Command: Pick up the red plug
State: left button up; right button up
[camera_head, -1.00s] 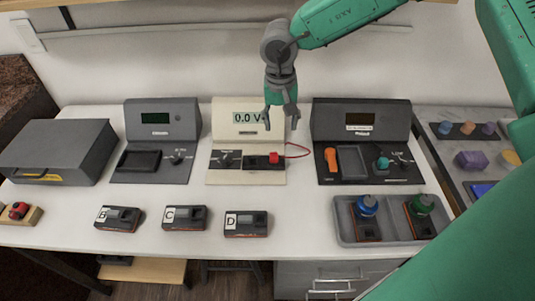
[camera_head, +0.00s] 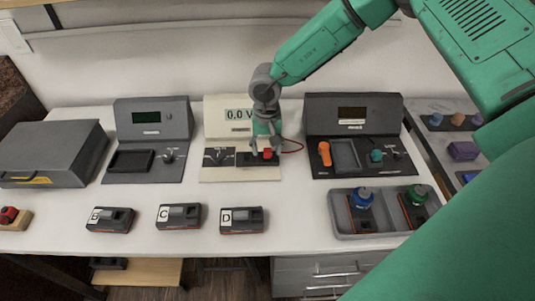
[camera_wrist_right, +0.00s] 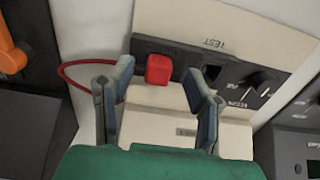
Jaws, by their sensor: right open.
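The red plug (camera_head: 267,154) is a small red block on the dark strip of the cream tester (camera_head: 215,173), whose display reads 0.0 V. A red wire (camera_wrist_right: 75,84) runs out from the plug's side of the tester. In the right wrist view the plug (camera_wrist_right: 158,69) shows just beyond and between my fingertips. My right gripper (camera_head: 266,148) is open, pointing down over the plug, with a finger on either side; its fingers (camera_wrist_right: 160,76) are apart in the wrist view. I cannot tell whether they touch the plug. My left gripper is out of view.
A grey station (camera_head: 145,175) stands left of the tester and a dark station (camera_head: 320,172) with an orange handle (camera_head: 324,153) stands close on its right. Boxes marked B, C and D (camera_head: 241,221) lie in front. A grey tray (camera_head: 345,226) is at front right.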

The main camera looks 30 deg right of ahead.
jog(key=shift+a+f, duration=0.15)
jog(key=shift+f, duration=0.45)
jog(key=shift+d, duration=0.4)
grip_shut()
jog(key=shift+a, duration=0.1)
